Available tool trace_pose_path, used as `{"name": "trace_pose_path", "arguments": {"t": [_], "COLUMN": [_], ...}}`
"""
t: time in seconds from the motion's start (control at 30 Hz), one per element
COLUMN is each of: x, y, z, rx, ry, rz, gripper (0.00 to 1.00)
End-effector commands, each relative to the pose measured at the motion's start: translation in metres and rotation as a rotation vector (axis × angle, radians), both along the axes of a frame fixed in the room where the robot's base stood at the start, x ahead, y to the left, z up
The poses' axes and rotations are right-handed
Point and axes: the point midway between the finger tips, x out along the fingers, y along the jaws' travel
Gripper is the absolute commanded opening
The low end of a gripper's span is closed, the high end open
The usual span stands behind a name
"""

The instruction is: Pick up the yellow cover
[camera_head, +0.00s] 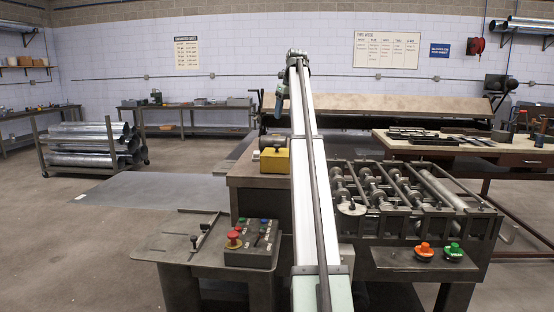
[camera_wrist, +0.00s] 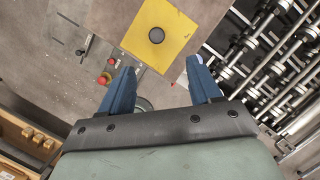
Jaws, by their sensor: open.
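The yellow cover (camera_head: 270,161) sits on a brown wooden block or bench beside the roller machine in the head view. My arm hides part of the area right of the cover.
The roller machine (camera_head: 410,195) stands close to the right of the cover. A control box (camera_head: 250,243) with a red button is in front. A second panel (camera_head: 425,257) has orange and green buttons. A pipe rack (camera_head: 90,147) stands far left. The air above the cover is free.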

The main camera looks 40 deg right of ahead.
Motion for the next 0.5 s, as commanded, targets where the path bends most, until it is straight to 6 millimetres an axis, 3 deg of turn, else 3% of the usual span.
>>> {"name": "trace_pose_path", "arguments": {"t": [0.5], "x": [0.022], "y": [0.0], "z": [-0.073], "rx": [-0.001], "ry": [-0.001], "rz": [0.003], "gripper": [0.63]}}
